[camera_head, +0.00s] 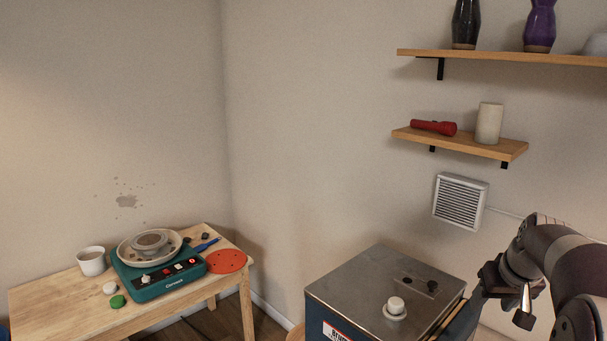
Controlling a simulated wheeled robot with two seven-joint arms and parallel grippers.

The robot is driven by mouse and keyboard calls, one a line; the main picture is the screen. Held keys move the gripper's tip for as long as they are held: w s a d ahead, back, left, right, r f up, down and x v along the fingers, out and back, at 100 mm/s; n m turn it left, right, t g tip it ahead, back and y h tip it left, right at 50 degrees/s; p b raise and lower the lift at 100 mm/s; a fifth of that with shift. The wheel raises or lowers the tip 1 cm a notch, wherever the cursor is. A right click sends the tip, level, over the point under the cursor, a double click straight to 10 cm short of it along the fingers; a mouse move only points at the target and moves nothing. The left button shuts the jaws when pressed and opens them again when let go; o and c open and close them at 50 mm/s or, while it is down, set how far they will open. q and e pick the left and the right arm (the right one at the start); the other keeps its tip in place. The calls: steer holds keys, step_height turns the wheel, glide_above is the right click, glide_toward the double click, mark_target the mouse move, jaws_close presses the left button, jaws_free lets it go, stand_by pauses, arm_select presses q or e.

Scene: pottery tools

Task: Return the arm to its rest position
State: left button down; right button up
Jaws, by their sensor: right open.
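My right arm (572,268) comes in from the right edge. Its gripper (500,306) hangs beside the right side of the metal-topped box. The gripper is open and I see nothing between its fingers. Part of the gripper runs low in the picture, and I cannot tell whether it touches the box. My left arm and left gripper are not in view.
The metal-topped box (350,280) with a white knob (396,306) stands at the lower middle. A wooden table (60,306) at left holds a teal pottery wheel (150,291) and a white cup (91,261). Two wall shelves (500,57) hang at upper right.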

steer(key=a+f+m+g+b, duration=0.15)
steer(key=a+f, duration=0.25)
steer(key=f, duration=0.7)
arm_select(q)
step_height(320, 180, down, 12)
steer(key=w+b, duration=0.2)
steer(key=b, duration=0.7)
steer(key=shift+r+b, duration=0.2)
steer(key=shift+b, duration=0.15)
arm_select(e)
steer(key=s+a+f+n+g, duration=0.2)
steer(key=s+a+f+n, duration=0.1)
steer(key=s+a+f, duration=1.3)
steer(key=shift+s+a+f+n+y, duration=0.2)
steer(key=shift+s+f+n+y, duration=0.2)
steer(key=shift+f, duration=0.15)
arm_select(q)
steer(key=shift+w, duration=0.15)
arm_select(e)
steer(key=shift+w, duration=0.15)
